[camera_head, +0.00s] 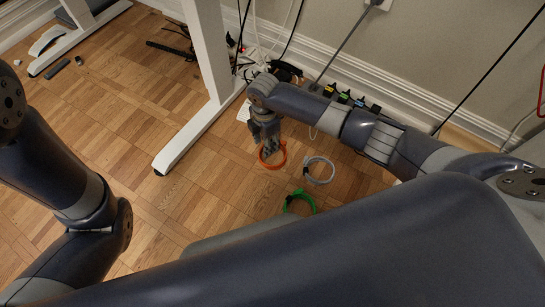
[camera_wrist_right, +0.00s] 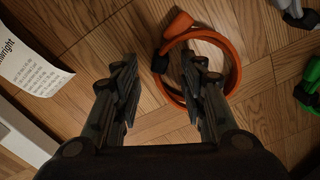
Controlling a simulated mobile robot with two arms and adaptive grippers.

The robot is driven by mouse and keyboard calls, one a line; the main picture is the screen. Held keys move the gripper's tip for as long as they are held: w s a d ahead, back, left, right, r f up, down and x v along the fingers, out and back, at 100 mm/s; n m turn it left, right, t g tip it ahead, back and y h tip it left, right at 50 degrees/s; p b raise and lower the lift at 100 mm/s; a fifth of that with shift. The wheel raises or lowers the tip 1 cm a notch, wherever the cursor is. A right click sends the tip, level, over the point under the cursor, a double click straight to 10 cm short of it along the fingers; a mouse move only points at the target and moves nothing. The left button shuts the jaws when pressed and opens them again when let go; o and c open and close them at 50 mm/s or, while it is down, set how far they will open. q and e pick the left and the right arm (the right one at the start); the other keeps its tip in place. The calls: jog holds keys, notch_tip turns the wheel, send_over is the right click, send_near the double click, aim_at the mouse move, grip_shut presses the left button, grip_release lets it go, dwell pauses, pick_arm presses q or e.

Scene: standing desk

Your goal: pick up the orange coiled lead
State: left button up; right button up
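The orange coiled lead (camera_head: 284,157) lies on the wooden floor beneath my right gripper (camera_head: 268,146). In the right wrist view the orange lead (camera_wrist_right: 178,24) is a loop with a dark band, up and to the right. My right gripper (camera_wrist_right: 160,82) is open, its two dark fingers apart with bare floor between them. The right-hand finger overlaps the loop's left part and hides some of it; I cannot tell whether they touch. My left arm shows at the left of the head view, but its gripper is out of frame.
A grey coiled lead (camera_head: 332,170) and a green one (camera_head: 312,203) lie nearby on the floor. A white desk leg (camera_head: 208,60) with a long foot stands to the left. Cables and plugs crowd the wall. A printed paper (camera_wrist_right: 30,62) lies left in the wrist view.

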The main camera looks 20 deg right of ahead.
jog(key=shift+c, duration=0.6)
grip_shut()
jog(key=shift+r, duration=0.1)
